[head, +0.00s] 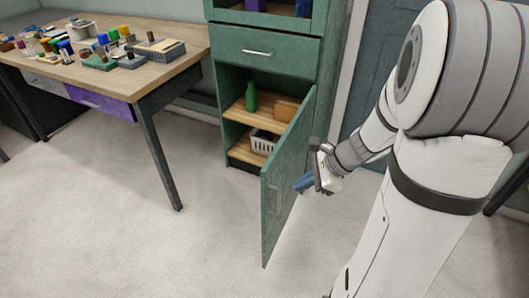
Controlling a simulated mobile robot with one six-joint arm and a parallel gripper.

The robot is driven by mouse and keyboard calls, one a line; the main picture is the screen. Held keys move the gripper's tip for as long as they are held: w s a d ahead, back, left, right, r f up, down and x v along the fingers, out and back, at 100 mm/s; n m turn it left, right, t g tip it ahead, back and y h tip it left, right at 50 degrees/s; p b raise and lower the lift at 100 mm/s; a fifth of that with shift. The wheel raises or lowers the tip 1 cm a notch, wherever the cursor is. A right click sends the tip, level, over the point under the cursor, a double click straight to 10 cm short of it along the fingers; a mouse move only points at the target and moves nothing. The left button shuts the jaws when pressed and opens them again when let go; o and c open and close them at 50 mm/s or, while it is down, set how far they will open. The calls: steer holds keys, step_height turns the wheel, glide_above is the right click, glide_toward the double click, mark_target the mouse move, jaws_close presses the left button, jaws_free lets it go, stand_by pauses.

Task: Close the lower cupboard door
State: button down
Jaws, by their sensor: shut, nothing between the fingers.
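The green cupboard (234,88) stands at the back centre in the head view. Its lower door (283,180) is open and swung out toward me, hinged on the right side. A handle shows faintly on the door's face.
Inside the cupboard are a green bottle (251,98), an orange-brown box (286,110) and a white basket (264,141). A closed drawer (262,55) is above. A cluttered table (185,48) stands left. The pale floor (120,235) in front is clear.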

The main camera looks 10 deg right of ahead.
steer(key=w+d+f+m+t+b, duration=0.1)
steer(key=w+d+f+m+t, duration=0.15)
steer(key=d+f+m, duration=0.2)
steer(key=m+b, duration=0.1)
steer(key=b, duration=0.2)
glide_toward(267, 191)
steer(key=shift+g+y, duration=0.25)
steer(key=shift+y, duration=0.05)
steer(key=x, duration=0.4)
steer(key=shift+w+f, duration=0.15)
steer(key=shift+f, duration=0.35)
steer(key=shift+w+a, duration=0.25)
steer(key=shift+a, duration=0.05)
